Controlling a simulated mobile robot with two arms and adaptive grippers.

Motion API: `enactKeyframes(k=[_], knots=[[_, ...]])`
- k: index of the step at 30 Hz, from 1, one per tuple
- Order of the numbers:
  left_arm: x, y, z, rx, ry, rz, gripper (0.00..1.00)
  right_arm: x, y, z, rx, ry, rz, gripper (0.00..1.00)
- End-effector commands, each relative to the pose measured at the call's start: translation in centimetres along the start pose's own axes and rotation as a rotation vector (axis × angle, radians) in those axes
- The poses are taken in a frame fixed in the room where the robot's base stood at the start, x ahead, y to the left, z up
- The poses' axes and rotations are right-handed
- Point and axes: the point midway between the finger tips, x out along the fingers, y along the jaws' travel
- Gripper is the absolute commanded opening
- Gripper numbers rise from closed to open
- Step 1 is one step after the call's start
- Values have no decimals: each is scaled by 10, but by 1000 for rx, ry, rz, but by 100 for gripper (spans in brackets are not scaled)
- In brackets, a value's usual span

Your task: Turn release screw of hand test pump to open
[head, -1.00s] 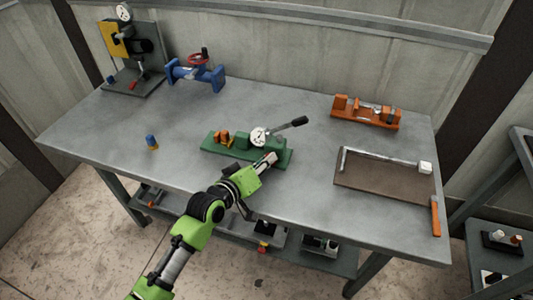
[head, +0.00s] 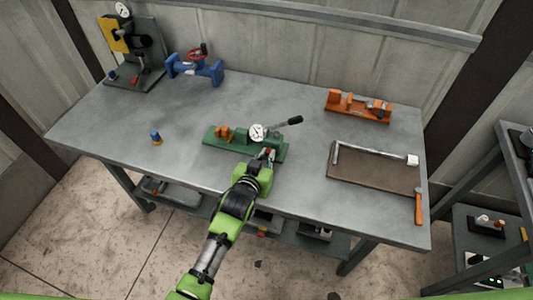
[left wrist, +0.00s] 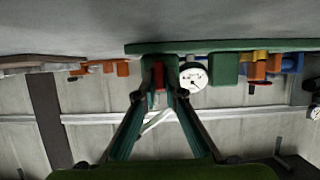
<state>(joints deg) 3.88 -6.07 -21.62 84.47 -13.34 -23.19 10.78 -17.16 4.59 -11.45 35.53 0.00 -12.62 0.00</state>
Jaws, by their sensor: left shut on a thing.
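The hand test pump has a green base (head: 222,140), a white dial gauge (head: 257,132) and a lever with a black grip (head: 294,120). It sits on the grey bench near the middle of the front edge. My left gripper (head: 266,157) reaches the pump's front right end from the front. In the left wrist view, which is upside down, the fingers (left wrist: 159,88) close on a small red release screw (left wrist: 159,74) beside the gauge (left wrist: 193,76). The fingers hide part of the screw. My right gripper is not in view.
A brown tray (head: 350,178) with a long metal tool lies right of the pump. An orange fixture (head: 358,106) stands behind it. A blue valve (head: 195,68) and a gauge stand (head: 134,80) are at back left. A small blue-topped part (head: 156,138) stands left of the pump.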

Motion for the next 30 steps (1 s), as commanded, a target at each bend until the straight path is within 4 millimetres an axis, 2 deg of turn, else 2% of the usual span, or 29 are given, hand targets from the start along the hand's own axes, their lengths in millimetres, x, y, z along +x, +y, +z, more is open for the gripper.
enactKeyframes(k=[17,18,30], knots=[[0,1,0,29,2,-11,0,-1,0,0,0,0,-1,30],[0,1,0,29,2,-11,17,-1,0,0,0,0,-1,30],[-4,0,1,27,0,-11,17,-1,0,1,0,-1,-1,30]])
